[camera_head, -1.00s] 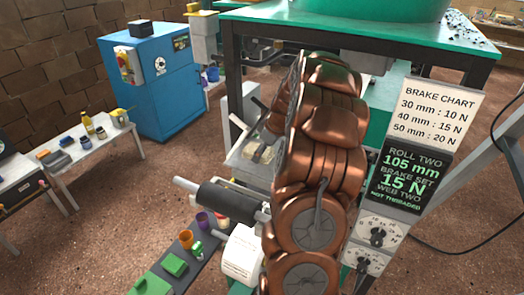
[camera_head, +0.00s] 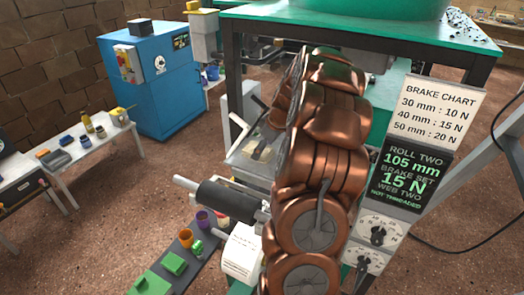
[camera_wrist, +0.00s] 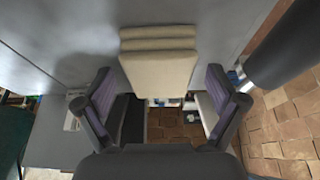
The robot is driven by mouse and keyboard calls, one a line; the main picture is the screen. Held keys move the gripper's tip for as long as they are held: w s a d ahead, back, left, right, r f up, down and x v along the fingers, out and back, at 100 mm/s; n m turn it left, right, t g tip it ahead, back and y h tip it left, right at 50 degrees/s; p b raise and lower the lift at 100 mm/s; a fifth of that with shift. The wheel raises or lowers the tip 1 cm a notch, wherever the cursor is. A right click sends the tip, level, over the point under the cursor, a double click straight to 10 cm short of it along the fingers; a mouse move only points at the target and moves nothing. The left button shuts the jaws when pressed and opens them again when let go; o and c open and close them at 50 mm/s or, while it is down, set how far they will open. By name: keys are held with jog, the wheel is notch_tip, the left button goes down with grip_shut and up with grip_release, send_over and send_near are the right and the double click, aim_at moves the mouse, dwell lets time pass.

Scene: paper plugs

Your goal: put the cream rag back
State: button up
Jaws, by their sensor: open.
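The cream rag (camera_wrist: 158,62) is a pale folded cloth with ridged folds along its far edge. In the wrist view it lies on a grey metal surface (camera_wrist: 80,62), and its near end reaches that surface's edge. My gripper (camera_wrist: 160,78) is open, with one finger on each side of the rag and a gap on both sides. I cannot tell how far the fingertips are above the surface. In the head view my copper-coloured arm hides much of this spot; only a small pale patch (camera_head: 259,150) shows beside it.
A dark roller (camera_head: 225,198) sticks out left of my arm, close to the rag's right in the wrist view. A bench (camera_head: 152,262) with coloured cups is below it. A blue cabinet (camera_head: 160,95) and side table (camera_head: 95,155) stand left. Brown floor lies open between.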

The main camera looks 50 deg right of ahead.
jog(key=b+v, duration=0.3)
jog(key=v, duration=0.8)
dwell(0.4)
